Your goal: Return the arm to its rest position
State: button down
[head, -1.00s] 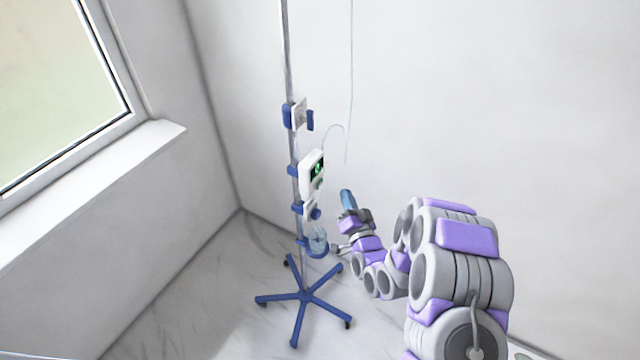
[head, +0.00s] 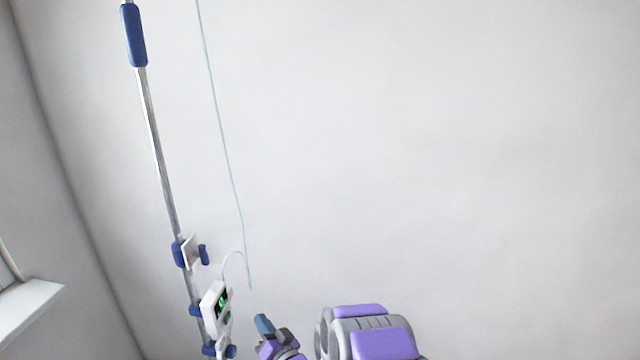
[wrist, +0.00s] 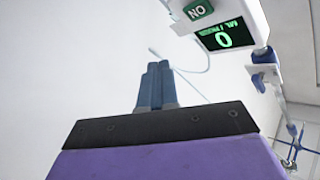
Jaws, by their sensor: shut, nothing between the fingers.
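My gripper (head: 264,326) shows at the bottom of the head view, just right of the white pump on the pole. Its blue fingers are together with nothing between them, and they also show in the wrist view (wrist: 157,85). My purple and grey arm (head: 365,335) reaches in from the bottom edge of the head view; its lower links are out of frame. The gripper is apart from the pump.
The metal pole (head: 158,150) carries blue clamps and the white pump (head: 214,303), whose green display (wrist: 222,38) reads 0. A thin tube (head: 225,150) hangs beside the pole. A window sill (head: 28,305) is at left. The wall at right is bare.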

jog(key=d+r+n+g+h, duration=0.1)
jog(key=d+r+g+h, duration=0.35)
jog(key=d, duration=0.65)
jog(key=s+d+r+g+h, duration=0.4)
jog(key=s+d, duration=0.4)
jog(key=d, duration=0.4)
jog(key=s+d+r+g+h, duration=0.1)
jog(key=s+d+r+g, duration=0.1)
jog(key=s, duration=0.9)
jog(key=s+d+r+m+g+h, duration=0.1)
jog(key=s+d+r+g, duration=0.2)
jog(key=s, duration=0.8)
jog(key=s+d+r+m+g+h, duration=0.1)
jog(key=s+d, duration=0.4)
jog(key=s, duration=0.7)
jog(key=shift+d+r+g, duration=0.35)
jog(key=shift+r+g, duration=0.5)
jog(key=shift+r, duration=0.1)
jog(key=shift+w+h, duration=0.1)
jog(key=shift+h, duration=0.15)
